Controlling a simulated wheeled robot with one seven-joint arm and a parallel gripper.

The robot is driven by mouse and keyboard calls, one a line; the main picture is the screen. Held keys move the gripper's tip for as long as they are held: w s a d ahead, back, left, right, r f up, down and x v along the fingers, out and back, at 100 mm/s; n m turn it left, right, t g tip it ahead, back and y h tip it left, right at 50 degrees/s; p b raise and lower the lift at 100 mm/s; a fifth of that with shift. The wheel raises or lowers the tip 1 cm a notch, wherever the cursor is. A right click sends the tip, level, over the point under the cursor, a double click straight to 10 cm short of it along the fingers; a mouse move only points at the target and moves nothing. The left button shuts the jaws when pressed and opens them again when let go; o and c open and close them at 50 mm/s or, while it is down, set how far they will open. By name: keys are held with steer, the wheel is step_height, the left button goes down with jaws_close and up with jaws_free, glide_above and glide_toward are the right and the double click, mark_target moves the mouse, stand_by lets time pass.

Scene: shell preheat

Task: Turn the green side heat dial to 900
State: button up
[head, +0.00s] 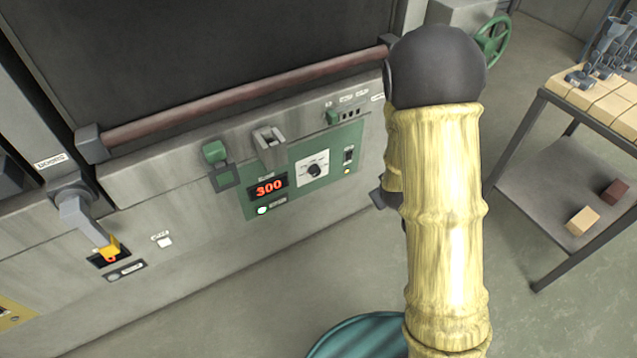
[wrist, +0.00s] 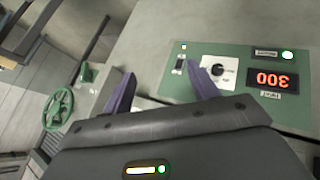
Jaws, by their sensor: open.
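The green control panel (head: 335,155) sits on the front of a grey furnace, below its long bar handle. It carries a black heat dial (head: 314,171) on a white scale plate and a red display (head: 269,187) reading 300. In the wrist view the panel appears upside down, with the dial (wrist: 218,70) and the display (wrist: 272,79). My gripper (wrist: 160,70) is open and empty there, its two purple fingers spread. The right finger's tip appears just left of the dial; I cannot tell the depth gap. In the head view my arm hides most of the gripper.
A green lever (head: 214,153) and a grey latch (head: 268,140) stick out beside the panel. The bar handle (head: 240,95) runs above. A green handwheel (head: 492,41) and a brick-laden cart (head: 560,165) stand right.

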mark_target(316, 173)
steer(key=w+a+f+n+t+y+b, duration=0.1)
steer(key=w+a+f+n+t+b, duration=0.15)
steer(key=w+f+n, duration=0.35)
steer(key=w+a+f+n+t+b, duration=0.1)
steer(key=f+n+t+b, duration=0.3)
steer(key=f, duration=0.3)
steer(key=s+a+f+n+t+y+b, duration=0.1)
steer(key=a+f+n+y, duration=0.5)
steer(key=n, duration=0.7)
steer(key=shift+s+a+f+n+y+b, duration=0.35)
steer(key=shift+s+a+y+b, duration=0.2)
steer(key=shift+s+a+y, duration=0.65)
steer(key=shift+w+t, duration=0.15)
steer(key=shift+t, duration=0.1)
steer(key=x, duration=1.7)
steer(key=shift+w, duration=0.15)
steer(key=c, duration=1)
